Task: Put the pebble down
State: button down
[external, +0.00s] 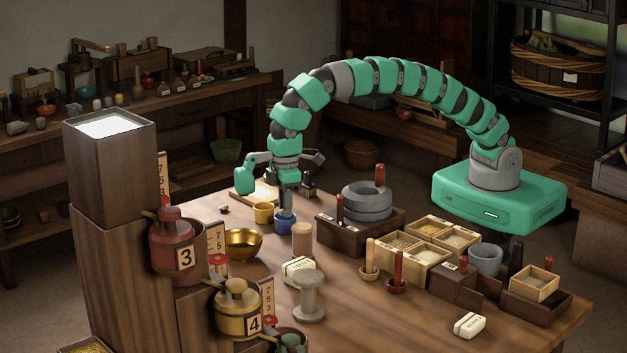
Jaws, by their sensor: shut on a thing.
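My gripper (286,207) is at the end of the green arm and points straight down. Its fingers are shut, with their tips at the mouth of a small blue cup (284,225) on the table. The pebble between the fingers is hidden or too small to make out. I cannot tell whether the fingertips are inside the cup or just behind its rim. A small pale lump (223,209) lies on the table to the left.
A yellow cup (263,213) stands close left of the blue one, and a brass bowl (243,243) is nearer. A dark box with grey round stones (367,202) is on the right. A wooden cylinder (302,240) stands in front. Bare tabletop (370,320) shows at the front.

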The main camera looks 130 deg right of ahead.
jog(key=w+p, duration=0.2)
jog(key=w+d+p, duration=0.1)
jog(key=w+p, duration=0.1)
jog(key=p, duration=0.1)
jog(key=w+d+p, duration=0.1)
jog(key=w+p, duration=0.2)
jog(key=shift+f, duration=0.15)
dwell(0.5)
jog(key=shift+w+f+p, duration=0.2)
jog(key=shift+p, duration=0.8)
jog(key=shift+p, duration=0.4)
jog(key=shift+f, duration=1.85)
jog(key=shift+f, duration=0.2)
jog(key=c, duration=1.3)
grip_release()
